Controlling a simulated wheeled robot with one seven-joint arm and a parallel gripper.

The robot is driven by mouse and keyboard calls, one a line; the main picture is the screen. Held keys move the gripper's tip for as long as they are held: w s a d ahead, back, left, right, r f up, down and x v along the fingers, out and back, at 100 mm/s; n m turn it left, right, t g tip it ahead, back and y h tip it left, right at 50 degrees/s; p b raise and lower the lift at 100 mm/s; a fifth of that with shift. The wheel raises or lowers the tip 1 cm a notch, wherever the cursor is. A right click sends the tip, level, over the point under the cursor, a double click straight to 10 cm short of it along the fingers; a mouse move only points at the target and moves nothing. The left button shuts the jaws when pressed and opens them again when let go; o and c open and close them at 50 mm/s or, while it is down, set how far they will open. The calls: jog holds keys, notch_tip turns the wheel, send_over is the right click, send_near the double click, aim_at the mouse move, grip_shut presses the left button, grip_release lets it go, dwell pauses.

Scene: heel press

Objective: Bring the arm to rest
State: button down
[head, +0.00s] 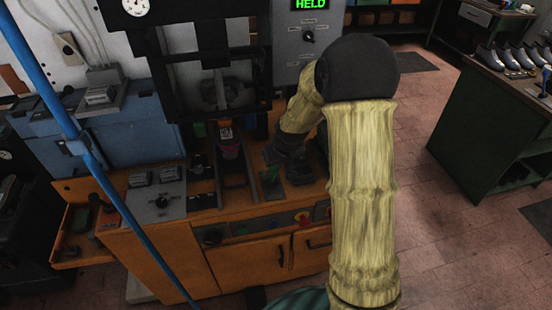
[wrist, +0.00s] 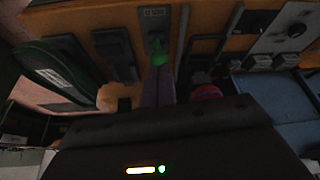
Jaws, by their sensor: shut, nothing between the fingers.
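My arm shows in the head view as pale yellow sleeves (head: 362,190) with a dark elbow (head: 357,68), bent forward and down over the orange bench (head: 262,265). My gripper (head: 290,148) is at the arm's far end, low over the bench, right of the press opening. Its fingers are shut with nothing held; they are hard to make out. In the wrist view its dark housing (wrist: 180,140) fills the bottom.
The press (head: 215,85) stands behind, its green display (head: 311,4) reading HELD. A blue pole (head: 75,135) crosses the left. A green table (head: 490,125) with shoes stands right; brick floor (head: 450,215) is free between.

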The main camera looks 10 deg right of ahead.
jog(key=shift+s+a+r, duration=0.2)
jog(key=shift+s+r, duration=0.25)
jog(key=shift+r, duration=0.3)
jog(key=s+r+m+g, duration=0.1)
jog(key=s+r, duration=0.1)
jog(key=s, duration=0.8)
jog(key=s+r+m+g, duration=0.1)
jog(key=s+r, duration=0.2)
jog(key=s, duration=0.8)
jog(key=shift+s+d+r+h, duration=0.2)
jog(key=shift+d+r+h, duration=0.1)
jog(key=shift+h, duration=0.1)
jog(key=shift+w+a, duration=0.1)
